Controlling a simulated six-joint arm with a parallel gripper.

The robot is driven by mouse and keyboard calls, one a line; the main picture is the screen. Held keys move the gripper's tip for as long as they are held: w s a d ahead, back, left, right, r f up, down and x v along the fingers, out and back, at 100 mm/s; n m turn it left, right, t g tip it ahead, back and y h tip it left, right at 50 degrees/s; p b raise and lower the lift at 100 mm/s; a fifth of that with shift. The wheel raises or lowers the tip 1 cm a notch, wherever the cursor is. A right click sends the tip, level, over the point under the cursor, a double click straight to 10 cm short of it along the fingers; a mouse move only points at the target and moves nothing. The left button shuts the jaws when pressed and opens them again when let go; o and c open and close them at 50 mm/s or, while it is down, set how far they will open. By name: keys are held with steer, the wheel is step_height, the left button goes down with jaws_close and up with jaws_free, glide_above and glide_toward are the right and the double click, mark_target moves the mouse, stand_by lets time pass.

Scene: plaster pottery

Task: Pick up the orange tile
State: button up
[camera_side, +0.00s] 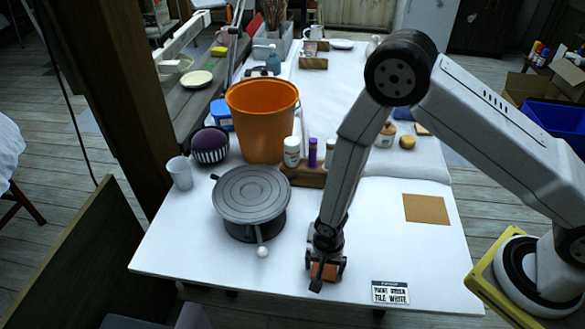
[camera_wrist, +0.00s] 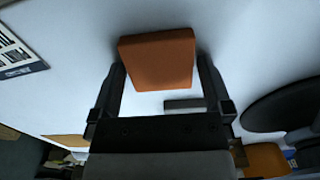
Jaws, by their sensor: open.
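The orange tile (camera_side: 325,271) lies near the front edge of the white table, directly under my gripper. In the wrist view the tile (camera_wrist: 157,60) shows at the top centre, a flat orange-brown square block. My gripper (camera_side: 326,275) points down at it. In the wrist view the two dark fingers of my gripper (camera_wrist: 160,75) stand on the left and right of the tile, with the tile between their tips. The jaws are open. I cannot tell whether either finger touches the tile.
A grey turntable (camera_side: 250,195) with a handle stands to the left. A printed label card (camera_side: 390,292) lies to the right of the tile. A tan square (camera_side: 426,209) lies further right. An orange bucket (camera_side: 263,120) and small bottles (camera_side: 292,152) stand behind. The white table (camera_side: 400,250) between is clear.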

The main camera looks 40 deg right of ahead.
mark_target(325, 268)
steer(key=c, duration=1)
steer(key=shift+r, duration=0.2)
steer(key=shift+c, duration=0.2)
step_height(325, 268, up, 10)
steer(key=shift+f, duration=0.2)
